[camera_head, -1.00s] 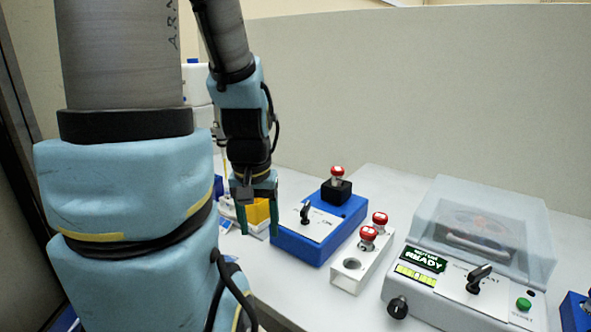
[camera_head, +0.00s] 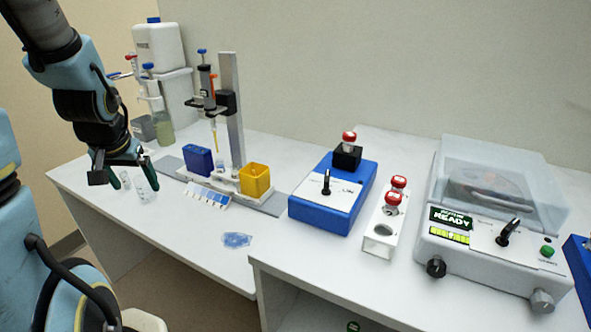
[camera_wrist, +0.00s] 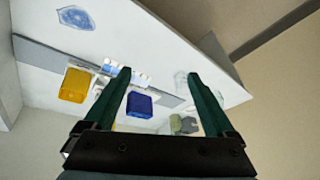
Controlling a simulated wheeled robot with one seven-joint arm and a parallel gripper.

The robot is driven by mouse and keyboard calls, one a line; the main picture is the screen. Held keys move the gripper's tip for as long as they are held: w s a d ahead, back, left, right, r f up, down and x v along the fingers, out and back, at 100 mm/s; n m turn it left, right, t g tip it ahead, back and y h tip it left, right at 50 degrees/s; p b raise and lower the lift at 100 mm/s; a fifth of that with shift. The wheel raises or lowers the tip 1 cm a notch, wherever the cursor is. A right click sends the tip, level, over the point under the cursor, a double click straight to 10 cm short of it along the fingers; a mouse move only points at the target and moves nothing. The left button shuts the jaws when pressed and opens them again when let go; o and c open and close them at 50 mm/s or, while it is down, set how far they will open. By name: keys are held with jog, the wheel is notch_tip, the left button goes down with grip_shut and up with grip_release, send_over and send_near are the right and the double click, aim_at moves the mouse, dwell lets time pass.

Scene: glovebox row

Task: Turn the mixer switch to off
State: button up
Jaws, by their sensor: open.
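The mixer is a blue box (camera_head: 331,208) with a white top plate, on the right-hand bench. Its black switch knob (camera_head: 326,183) stands on that plate, its handle roughly upright in the picture. A red-capped vial (camera_head: 348,139) sits in the black holder (camera_head: 346,157) at the mixer's back. My gripper (camera_head: 131,180) is open and empty, far left of the mixer, over the left bench. In the wrist view its two green fingers (camera_wrist: 158,76) are spread with nothing between them. The mixer is not in the wrist view.
A centrifuge (camera_head: 463,234) with a clear lid and a READY display stands right of the mixer. Between them is a white rack (camera_head: 379,243) with red-capped vials. A pipette stand (camera_head: 231,110), yellow box (camera_head: 254,180) and blue box (camera_head: 198,160) stand on the left bench. A gap separates the benches' front edges.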

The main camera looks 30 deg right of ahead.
aim_at(327, 176)
jog(key=w+d+m+t+h+p, duration=0.1)
jog(key=w+d+m+t+h, duration=0.1)
jog(key=w+d+m, duration=0.45)
jog(key=w+d+m+g+h+p, duration=0.2)
jog(key=d+m+h, duration=0.45)
jog(key=d, duration=0.95)
jog(key=s+d+m+g+h+p, duration=0.1)
jog(key=s+d+g, duration=0.3)
jog(key=s, duration=0.4)
jog(key=s+d+m+g+h+p, duration=0.2)
jog(key=s+d+m+g+p, duration=0.1)
jog(key=s, duration=0.5)
jog(key=s+d+m+g+h+p, duration=0.2)
jog(key=s+d+m+g+p, duration=0.1)
jog(key=s+d+g, duration=0.3)
jog(key=shift+s+d+m+g, duration=0.15)
jog(key=shift+s+m+g, duration=0.35)
jog(key=shift+s+g, duration=0.95)
jog(key=shift+x, duration=0.8)
